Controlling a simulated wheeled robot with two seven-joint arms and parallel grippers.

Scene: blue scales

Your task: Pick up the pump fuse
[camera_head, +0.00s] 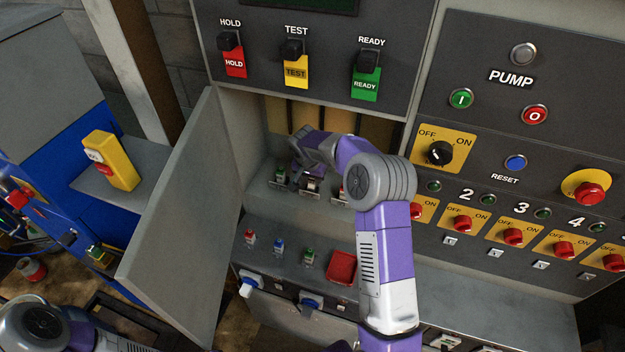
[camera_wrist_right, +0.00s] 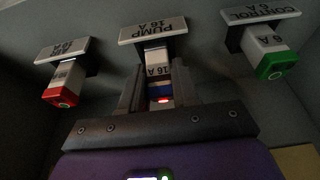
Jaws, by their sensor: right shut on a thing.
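My left gripper is out of view; only part of my left arm shows at the bottom left.
A green fuse (camera_wrist_right: 268,62) and a red fuse (camera_wrist_right: 62,88) flank the pump fuse closely. The grey cabinet door (camera_head: 185,225) stands open at left. Red, blue (camera_head: 279,246) and green small parts and a red tray (camera_head: 342,266) are on the ledge below. The switch panel (camera_head: 520,150) is right.

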